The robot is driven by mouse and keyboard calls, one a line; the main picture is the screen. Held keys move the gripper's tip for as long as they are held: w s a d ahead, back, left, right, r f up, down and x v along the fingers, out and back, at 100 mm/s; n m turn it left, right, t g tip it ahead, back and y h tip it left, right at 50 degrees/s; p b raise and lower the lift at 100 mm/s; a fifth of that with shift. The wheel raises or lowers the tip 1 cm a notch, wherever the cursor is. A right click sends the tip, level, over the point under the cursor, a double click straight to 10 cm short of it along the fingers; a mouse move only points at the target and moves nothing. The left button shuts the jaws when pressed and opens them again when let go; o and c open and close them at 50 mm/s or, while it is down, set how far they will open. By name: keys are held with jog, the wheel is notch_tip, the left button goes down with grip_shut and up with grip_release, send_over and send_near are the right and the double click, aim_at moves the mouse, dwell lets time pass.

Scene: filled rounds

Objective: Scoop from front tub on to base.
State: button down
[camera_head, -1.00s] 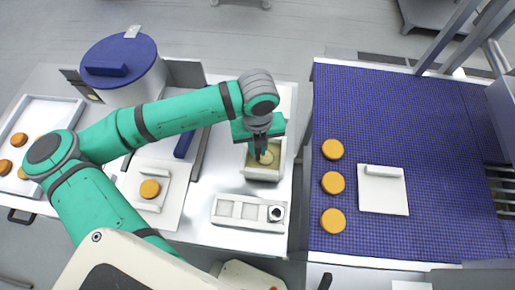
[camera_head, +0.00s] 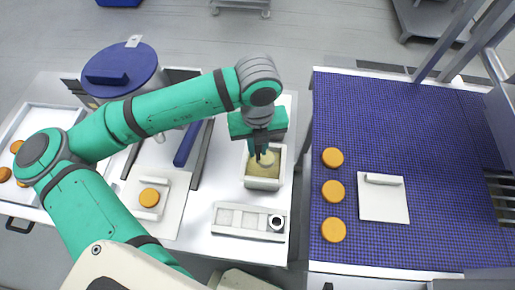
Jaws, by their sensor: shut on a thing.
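The front tub (camera_head: 263,184) is a small pale box with yellowish-tan filling, on the right part of the white worktable. My gripper (camera_head: 262,154) points down over the tub's far part. It is shut on a scoop (camera_head: 266,160), a small pale piece that shows under the fingers at the filling; its handle is mostly hidden by the gripper. I cannot tell how deep it sits or whether it is loaded. A round orange base (camera_head: 150,197) lies on a white board (camera_head: 171,215) left of the tub.
A white holder (camera_head: 249,219) with compartments stands just in front of the tub. A large blue-lidded pot (camera_head: 120,65) is at the back left. Orange rounds (camera_head: 333,191) and a white plate (camera_head: 384,205) lie on the blue belt (camera_head: 430,130) at right.

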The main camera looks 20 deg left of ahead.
jog(key=shift+r, duration=1.4)
jog(key=shift+w, duration=0.15)
